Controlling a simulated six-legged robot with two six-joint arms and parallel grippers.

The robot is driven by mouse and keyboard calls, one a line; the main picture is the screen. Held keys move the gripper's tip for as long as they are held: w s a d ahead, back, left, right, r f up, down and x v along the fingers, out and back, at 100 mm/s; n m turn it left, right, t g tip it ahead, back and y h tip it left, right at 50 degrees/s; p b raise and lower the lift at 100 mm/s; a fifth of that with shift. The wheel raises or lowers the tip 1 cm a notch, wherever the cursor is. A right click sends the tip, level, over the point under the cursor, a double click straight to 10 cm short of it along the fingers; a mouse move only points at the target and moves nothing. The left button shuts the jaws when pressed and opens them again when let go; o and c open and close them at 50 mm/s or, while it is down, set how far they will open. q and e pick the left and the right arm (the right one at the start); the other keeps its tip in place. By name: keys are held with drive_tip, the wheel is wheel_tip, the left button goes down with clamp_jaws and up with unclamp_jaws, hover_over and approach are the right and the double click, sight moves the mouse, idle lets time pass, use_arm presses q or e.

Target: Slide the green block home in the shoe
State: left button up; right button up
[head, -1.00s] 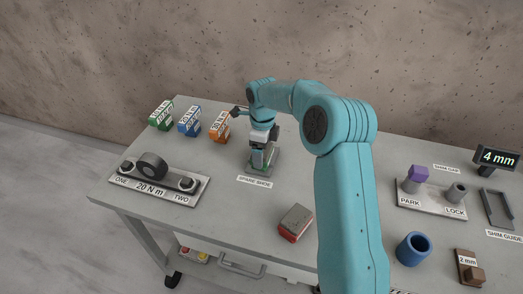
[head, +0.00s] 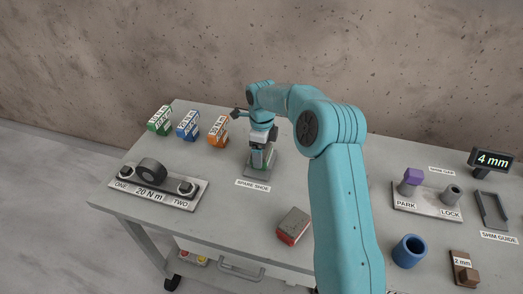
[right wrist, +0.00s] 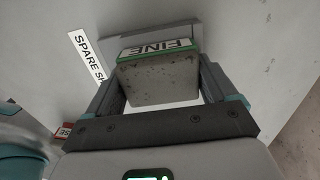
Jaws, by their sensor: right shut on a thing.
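The green block (right wrist: 160,78) is grey and speckled, with a green-edged face marked FINE. In the right wrist view it sits between the two fingers of my right gripper (right wrist: 161,72), which is shut on it. The spare shoe (right wrist: 190,28) is a grey plate just beyond the block. In the head view my right gripper (head: 262,142) is over the shoe (head: 257,174), pointing down, and hides part of the block. I cannot tell whether the block is fully seated. My left gripper is not in view.
A red-edged block (head: 293,226) lies in front of the shoe. Green (head: 160,121), blue (head: 188,126) and orange (head: 218,131) boxes stand behind left. The 20 N m fixture (head: 155,193) is at front left. A blue cup (head: 409,251) and park-lock plate (head: 428,203) are at right.

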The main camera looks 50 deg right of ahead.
drive_tip(key=o, duration=1.1)
drive_tip(key=shift+c, duration=0.2)
wheel_tip(320, 180, up, 16)
drive_tip(key=p, duration=0.1)
drive_tip(key=shift+r, duration=0.2)
